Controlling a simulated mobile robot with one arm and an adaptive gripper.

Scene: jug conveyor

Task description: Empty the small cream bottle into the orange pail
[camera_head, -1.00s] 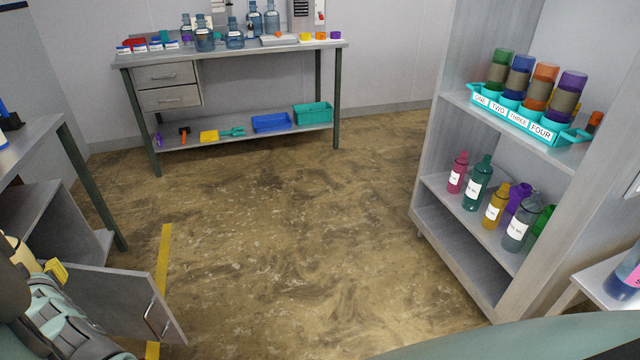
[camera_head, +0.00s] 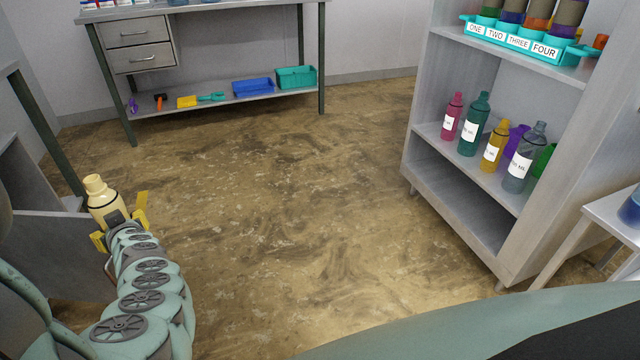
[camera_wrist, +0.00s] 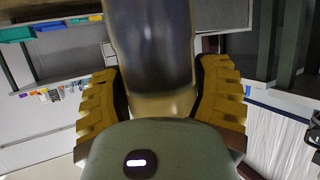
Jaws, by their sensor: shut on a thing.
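The small cream bottle (camera_head: 104,198) is in my gripper (camera_head: 122,222) at the left of the head view. It stands nearly upright, tilted slightly, with its neck up, held above the floor. The yellow fingers are shut around its body. In the wrist view the bottle (camera_wrist: 150,50) fills the middle, with a dark band on it, between the yellow fingers of my gripper (camera_wrist: 158,92). I see no orange pail in these frames.
A shelf unit (camera_head: 462,205) with several bottles stands at the right. A workbench (camera_head: 230,102) with a lower shelf is at the back. A grey cabinet (camera_head: 50,235) is close at the left, near my gripper. The middle floor (camera_head: 290,220) is clear.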

